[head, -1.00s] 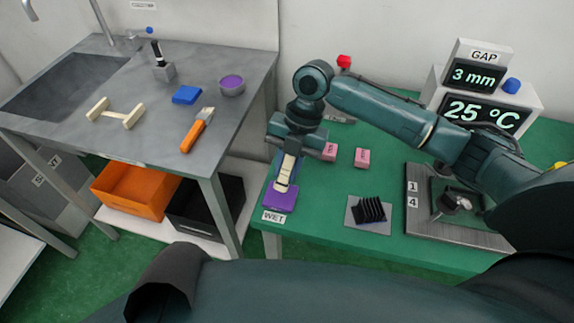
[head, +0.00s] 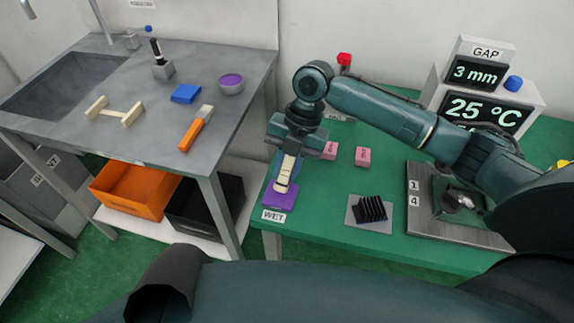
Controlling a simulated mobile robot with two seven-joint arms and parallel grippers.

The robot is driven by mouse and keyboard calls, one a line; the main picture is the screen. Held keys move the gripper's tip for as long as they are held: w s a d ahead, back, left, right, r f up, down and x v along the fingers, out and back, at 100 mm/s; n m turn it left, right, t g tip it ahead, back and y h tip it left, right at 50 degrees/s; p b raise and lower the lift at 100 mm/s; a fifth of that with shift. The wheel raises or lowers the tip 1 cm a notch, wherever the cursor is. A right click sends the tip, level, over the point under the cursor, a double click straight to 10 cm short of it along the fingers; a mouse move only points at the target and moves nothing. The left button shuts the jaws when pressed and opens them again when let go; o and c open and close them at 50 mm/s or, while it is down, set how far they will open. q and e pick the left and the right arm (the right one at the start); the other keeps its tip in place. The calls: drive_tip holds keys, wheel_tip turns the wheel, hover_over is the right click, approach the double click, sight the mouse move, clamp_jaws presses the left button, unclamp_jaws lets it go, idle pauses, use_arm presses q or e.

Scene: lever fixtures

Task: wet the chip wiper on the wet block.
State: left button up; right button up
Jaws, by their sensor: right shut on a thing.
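The wet block (head: 279,197) is a flat purple pad at the front left corner of the green table, behind a label (head: 273,216) reading WET. My right gripper (head: 288,160) points down just above it and is shut on the chip wiper (head: 286,176), a pale strip with a dark band near its lower end. The wiper's lower end meets the purple block in the picture; whether it presses on it I cannot tell. The gripper's fingers are partly hidden by its own body. My left gripper is not in view.
Two pink blocks (head: 362,156) and a black finned piece on a grey plate (head: 369,209) lie right of the gripper. A metal fixture (head: 425,222) and a display (head: 485,112) stand further right. A grey sink bench (head: 150,95) with tools is at left.

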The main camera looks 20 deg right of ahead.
sight(287, 159)
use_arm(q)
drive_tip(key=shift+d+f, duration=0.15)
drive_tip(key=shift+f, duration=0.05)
use_arm(e)
drive_tip(key=shift+f, duration=0.5)
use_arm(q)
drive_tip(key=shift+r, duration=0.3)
use_arm(e)
drive_tip(key=shift+s+f, duration=0.1)
idle(1.5)
drive_tip(key=shift+r+p, duration=0.65)
drive_tip(key=shift+p, duration=0.15)
drive_tip(key=shift+r+p, duration=0.35)
wheel_tip(287, 159, up, 2)
drive_tip(key=shift+r+p, duration=0.1)
drive_tip(key=shift+p, duration=0.9)
wheel_tip(287, 159, up, 3)
drive_tip(key=p, duration=0.2)
drive_tip(key=shift+f+p, duration=0.2)
drive_tip(key=shift+p, duration=0.1)
drive_tip(key=shift+r, duration=0.2)
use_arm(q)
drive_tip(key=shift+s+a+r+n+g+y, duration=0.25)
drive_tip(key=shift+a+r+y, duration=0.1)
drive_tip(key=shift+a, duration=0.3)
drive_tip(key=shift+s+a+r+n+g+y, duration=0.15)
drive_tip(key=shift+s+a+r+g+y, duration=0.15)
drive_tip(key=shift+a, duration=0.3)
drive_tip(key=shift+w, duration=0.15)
